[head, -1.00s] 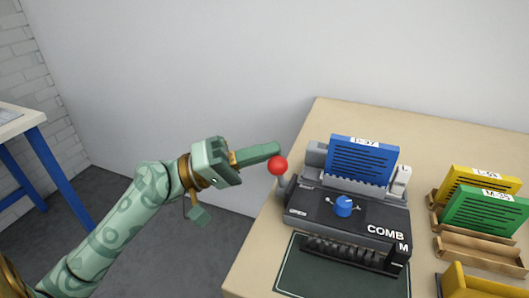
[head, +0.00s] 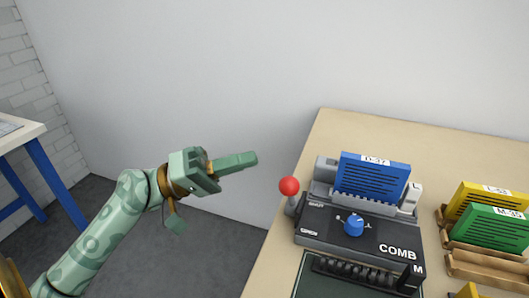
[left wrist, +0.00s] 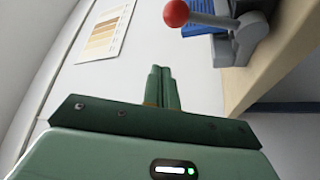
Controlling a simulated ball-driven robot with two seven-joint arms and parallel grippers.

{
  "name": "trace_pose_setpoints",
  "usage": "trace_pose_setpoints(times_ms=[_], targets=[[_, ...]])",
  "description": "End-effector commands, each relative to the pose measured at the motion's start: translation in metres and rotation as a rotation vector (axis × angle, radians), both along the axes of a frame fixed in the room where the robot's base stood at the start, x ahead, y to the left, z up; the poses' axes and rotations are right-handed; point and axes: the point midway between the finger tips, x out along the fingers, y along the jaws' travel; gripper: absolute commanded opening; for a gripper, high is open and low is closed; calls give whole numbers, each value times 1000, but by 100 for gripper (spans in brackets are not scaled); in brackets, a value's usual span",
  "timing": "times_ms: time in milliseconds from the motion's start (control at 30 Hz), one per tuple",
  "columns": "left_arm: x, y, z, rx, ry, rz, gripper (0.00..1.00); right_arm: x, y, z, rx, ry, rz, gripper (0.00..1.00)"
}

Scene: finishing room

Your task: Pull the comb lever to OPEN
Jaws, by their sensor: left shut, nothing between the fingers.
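The comb machine (head: 330,238) is black and grey and stands near the left edge of the table. Its lever has a red ball knob (head: 289,186) on a short grey stem at the machine's left side. The knob and lever also show in the left wrist view (left wrist: 176,13), at the top. My left gripper (head: 252,158) is shut and empty, to the left of and a little above the knob, apart from it. A blue booklet labelled D-37 (head: 371,180) stands upright in the machine. My right gripper is not in view.
The beige table (head: 345,128) has yellow (head: 480,200) and green (head: 490,230) booklets in wooden racks (head: 485,265) on the right. A blue dial (head: 354,225) sits on the machine's top. A blue-legged table (head: 45,175) stands at far left.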

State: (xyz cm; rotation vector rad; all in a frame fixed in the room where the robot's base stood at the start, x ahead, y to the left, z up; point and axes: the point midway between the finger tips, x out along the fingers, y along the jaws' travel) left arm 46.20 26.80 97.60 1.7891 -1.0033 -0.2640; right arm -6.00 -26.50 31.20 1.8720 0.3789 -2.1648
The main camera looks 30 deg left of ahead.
Motion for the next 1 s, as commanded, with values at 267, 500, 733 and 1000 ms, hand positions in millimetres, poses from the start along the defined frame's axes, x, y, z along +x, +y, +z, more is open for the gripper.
trace_pose_setpoints(times_ms=[267, 500, 733, 1000], targets=[[-20, 25, -9, 0, -1, 1, 0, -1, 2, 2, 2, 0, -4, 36], [-22, 27, -10, 1, -2, 0, 0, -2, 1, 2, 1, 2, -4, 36], [-22, 27, -10, 1, -2, 0, 0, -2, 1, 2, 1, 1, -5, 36], [-17, 30, -11, 12, -4, 35, 0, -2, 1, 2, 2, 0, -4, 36]])
